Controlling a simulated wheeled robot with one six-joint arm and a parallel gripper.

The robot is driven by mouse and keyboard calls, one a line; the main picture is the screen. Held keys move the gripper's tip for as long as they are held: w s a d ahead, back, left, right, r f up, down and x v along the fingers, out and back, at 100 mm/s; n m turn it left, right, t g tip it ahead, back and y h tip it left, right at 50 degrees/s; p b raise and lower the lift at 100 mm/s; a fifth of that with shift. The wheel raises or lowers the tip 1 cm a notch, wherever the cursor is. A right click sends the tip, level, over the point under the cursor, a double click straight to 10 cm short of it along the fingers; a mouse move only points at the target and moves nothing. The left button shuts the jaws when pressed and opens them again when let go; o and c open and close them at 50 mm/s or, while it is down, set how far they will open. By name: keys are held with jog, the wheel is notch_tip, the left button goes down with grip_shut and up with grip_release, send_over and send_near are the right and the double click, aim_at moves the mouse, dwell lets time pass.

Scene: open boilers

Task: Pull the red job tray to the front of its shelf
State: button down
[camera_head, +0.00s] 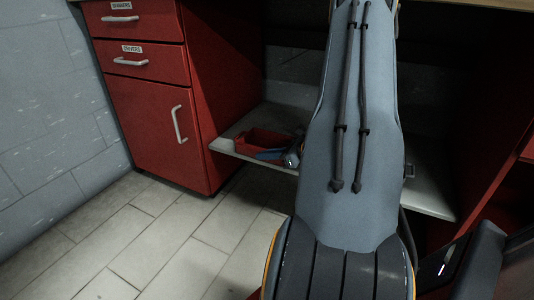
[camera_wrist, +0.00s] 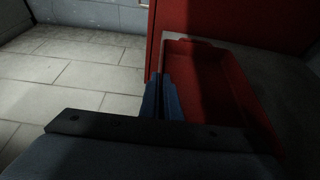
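The red job tray (camera_head: 262,138) sits on a low pale shelf (camera_head: 232,142), close to the red cabinet side. In the wrist view the open-topped tray (camera_wrist: 205,75) shows to the right of my fingers, and its inside looks empty. My gripper (camera_head: 277,154) is at the tray's front side in the head view. In the wrist view its blue fingers (camera_wrist: 161,95) are close together, with the tray's front wall running in between them. They look shut on that wall, though the contact itself is in shadow. My arm hides part of the shelf.
A red cabinet (camera_head: 155,115) with two drawers and a door stands left of the shelf. A red panel stands at the right, and a worktop edge is above. Pale tiled floor (camera_head: 130,230) in front of the shelf is clear.

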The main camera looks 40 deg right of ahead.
jog(key=shift+a, duration=0.1)
jog(key=c, duration=1.9)
grip_release()
jog(key=p+v, duration=0.3)
jog(key=v, duration=0.4)
jog(key=shift+s+r, duration=0.1)
jog(key=shift+s, duration=0.25)
